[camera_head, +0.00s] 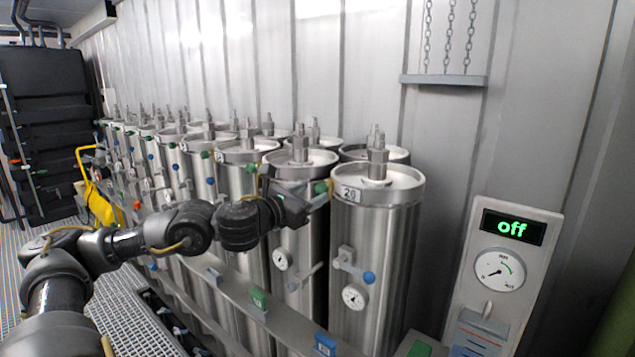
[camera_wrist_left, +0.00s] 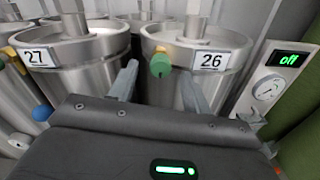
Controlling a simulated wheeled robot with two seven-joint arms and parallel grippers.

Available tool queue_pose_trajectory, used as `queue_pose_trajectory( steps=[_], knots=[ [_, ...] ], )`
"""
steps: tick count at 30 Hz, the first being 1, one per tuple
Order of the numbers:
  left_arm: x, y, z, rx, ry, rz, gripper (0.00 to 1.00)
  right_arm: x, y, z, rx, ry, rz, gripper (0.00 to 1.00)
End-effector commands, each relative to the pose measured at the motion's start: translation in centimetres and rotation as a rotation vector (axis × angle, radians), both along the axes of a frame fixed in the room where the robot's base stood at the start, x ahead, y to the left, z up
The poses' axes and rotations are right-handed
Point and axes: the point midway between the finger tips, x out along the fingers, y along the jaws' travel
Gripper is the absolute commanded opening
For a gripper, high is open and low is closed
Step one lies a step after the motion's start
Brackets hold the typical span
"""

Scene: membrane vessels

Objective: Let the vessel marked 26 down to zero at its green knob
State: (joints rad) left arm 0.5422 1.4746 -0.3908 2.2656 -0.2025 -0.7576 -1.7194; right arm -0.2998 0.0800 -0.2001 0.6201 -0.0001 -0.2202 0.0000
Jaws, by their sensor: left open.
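The steel vessel marked 26 (camera_wrist_left: 222,80) shows its label (camera_wrist_left: 211,61) in the left wrist view. In the head view it is the front right cylinder (camera_head: 372,240). Its green knob (camera_wrist_left: 160,65) sits at the upper rim, left of the label; it also shows in the head view (camera_head: 321,188). A round gauge (camera_head: 354,296) is on its front, its reading too small to tell. My left gripper (camera_wrist_left: 159,88) is open, a finger to either side of the knob in the picture; I cannot tell whether they touch it. My right gripper is not in view.
The vessel marked 27 (camera_wrist_left: 75,70) stands close on the left, with a blue knob (camera_wrist_left: 41,112). More vessels recede in a row. A wall panel (camera_head: 505,265) at right has a dial and a display reading "off". A metal rail (camera_head: 235,292) runs low along the vessels.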

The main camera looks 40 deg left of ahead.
Motion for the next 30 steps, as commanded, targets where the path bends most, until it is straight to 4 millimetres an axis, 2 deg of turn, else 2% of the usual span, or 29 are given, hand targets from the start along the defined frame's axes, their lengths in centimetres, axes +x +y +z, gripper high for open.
queue_pose_trajectory(
  steps=[1, 7, 19, 27, 30],
  knots=[
    [0.6, -0.1, 0.3, -0.005, -0.001, -0.002, 0.49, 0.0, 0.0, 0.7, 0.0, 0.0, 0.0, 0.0],
    [2.4, 0.0, 0.1, -0.002, 0.0, -0.001, 0.49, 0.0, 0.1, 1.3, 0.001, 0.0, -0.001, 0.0],
    [2.9, 0.0, -0.1, 0.001, 0.001, -0.001, 0.49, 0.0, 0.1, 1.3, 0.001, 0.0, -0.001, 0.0],
    [2.9, 0.0, -0.1, 0.001, 0.001, -0.001, 0.13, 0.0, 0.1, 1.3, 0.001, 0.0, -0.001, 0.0],
    [2.9, -0.3, 0.0, -0.001, -0.001, -0.002, 0.04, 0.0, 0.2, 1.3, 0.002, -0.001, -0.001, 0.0]
  ],
)
